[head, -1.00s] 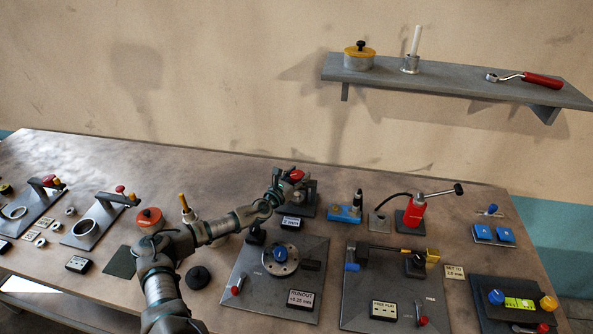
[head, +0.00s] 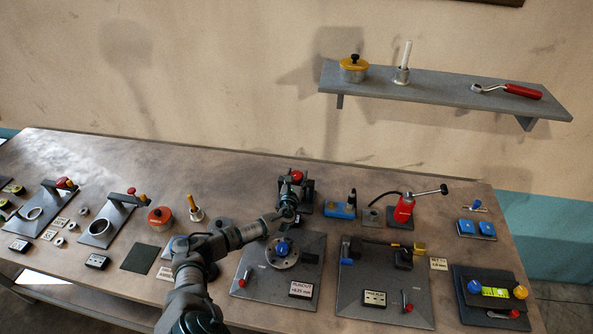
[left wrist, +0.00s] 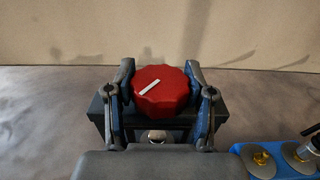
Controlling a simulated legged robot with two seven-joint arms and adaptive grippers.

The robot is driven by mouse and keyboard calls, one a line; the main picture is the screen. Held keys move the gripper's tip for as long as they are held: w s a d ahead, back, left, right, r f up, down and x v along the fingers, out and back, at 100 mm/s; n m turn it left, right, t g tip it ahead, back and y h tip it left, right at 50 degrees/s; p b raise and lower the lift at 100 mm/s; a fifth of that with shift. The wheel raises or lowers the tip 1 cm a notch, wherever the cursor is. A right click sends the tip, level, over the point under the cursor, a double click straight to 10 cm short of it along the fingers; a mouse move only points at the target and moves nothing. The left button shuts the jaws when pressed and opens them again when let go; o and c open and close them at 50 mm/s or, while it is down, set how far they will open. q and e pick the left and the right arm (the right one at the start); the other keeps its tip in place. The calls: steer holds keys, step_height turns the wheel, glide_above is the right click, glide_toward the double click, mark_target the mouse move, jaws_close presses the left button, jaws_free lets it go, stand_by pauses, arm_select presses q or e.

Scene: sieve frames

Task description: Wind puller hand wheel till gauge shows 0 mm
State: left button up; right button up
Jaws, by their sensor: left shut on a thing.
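The puller's red hand wheel (head: 297,177) sits on a dark stand at the back middle of the bench. In the left wrist view the wheel (left wrist: 162,92) is a faceted red knob with a white mark slanting up to the right. My left gripper (head: 292,188) is shut on the wheel, with one finger on each side in the left wrist view (left wrist: 160,95). The dark puller body (left wrist: 100,112) stands behind and below the wheel. I cannot see the puller's gauge reading; my left arm covers that area in the head view. My right gripper is not in view.
A blue block (head: 341,209) with metal fittings stands just right of the puller. A red pump (head: 403,210) with a long lever is farther right. The runout plate (head: 258,281) lies in front, and a wall shelf (head: 440,93) hangs above. The bench's back left is clear.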

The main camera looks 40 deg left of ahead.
arm_select(q)
steer(key=shift+a+r+n+g+y+p, duration=0.15)
steer(key=shift+r+n+g+y+p, duration=0.1)
steer(key=shift+n+g+y+p, duration=0.6)
steer(key=shift+y, duration=0.45)
steer(key=o, duration=1.1)
steer(key=shift+o, duration=0.4)
steer(key=shift+f, duration=0.15)
steer(key=v, duration=1.2)
steer(key=shift+f, duration=0.15)
